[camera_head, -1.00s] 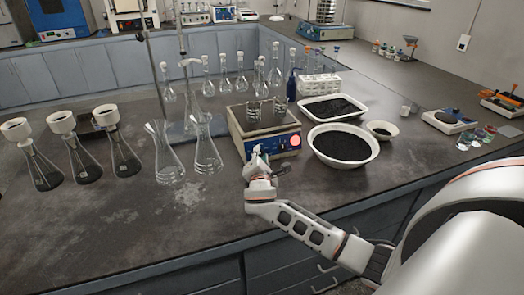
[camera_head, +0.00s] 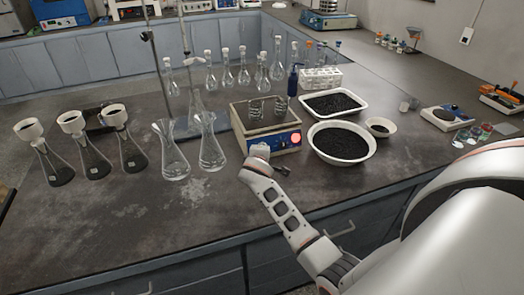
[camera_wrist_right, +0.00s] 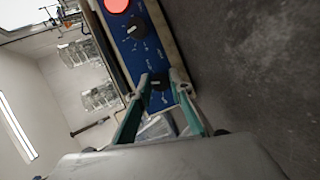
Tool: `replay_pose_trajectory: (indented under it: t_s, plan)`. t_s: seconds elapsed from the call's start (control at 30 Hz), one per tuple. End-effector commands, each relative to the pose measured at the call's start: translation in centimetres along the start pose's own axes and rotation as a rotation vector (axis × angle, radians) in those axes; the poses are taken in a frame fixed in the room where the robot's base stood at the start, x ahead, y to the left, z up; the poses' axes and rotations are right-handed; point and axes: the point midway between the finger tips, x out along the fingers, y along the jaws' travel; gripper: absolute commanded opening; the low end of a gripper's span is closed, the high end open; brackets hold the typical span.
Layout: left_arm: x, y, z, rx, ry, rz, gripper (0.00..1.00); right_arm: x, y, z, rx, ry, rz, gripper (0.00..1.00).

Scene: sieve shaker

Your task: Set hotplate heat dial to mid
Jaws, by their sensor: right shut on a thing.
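The hotplate (camera_head: 238,118) stands on the bench with two glass beakers (camera_head: 268,107) on its top plate. Its blue front panel, also in the right wrist view (camera_wrist_right: 126,45), has a lit red indicator (camera_wrist_right: 117,4) and two black dials. One dial (camera_wrist_right: 134,27) next to the indicator is free. My right gripper (camera_wrist_right: 158,88) is shut on the other dial (camera_wrist_right: 159,80), farther from the indicator; its printed labels are too small to read. In the head view my right gripper (camera_head: 259,151) covers the panel's left end. My left gripper is not in view.
A white bowl (camera_head: 369,158) and a white tray (camera_head: 362,106) of black granules stand right of the hotplate. Two empty conical flasks (camera_head: 172,160) stand close on its left. Funnel-topped flasks (camera_head: 90,155) are farther left. The bench front is clear.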

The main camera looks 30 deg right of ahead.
Motion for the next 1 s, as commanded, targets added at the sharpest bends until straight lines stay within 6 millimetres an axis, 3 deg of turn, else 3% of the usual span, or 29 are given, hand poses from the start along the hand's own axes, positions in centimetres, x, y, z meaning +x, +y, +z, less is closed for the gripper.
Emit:
replay_pose_trajectory:
  t_s: [0.67, 0.7, 0.73, 1.0]
  plan:
    - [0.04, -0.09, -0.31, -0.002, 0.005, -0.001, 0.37, 0.02, -0.39, 0.06, 0.056, 0.001, -0.031, 0.00]
    - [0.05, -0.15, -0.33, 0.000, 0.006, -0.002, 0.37, 0.02, -0.39, 0.06, 0.056, 0.001, -0.031, 0.25]
    - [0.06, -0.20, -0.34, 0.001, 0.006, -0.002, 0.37, 0.02, -0.38, 0.06, 0.056, 0.000, -0.030, 0.33]
    - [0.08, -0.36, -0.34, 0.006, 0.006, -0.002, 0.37, 0.01, -0.12, 0.03, 0.057, 0.001, -0.026, 0.37]
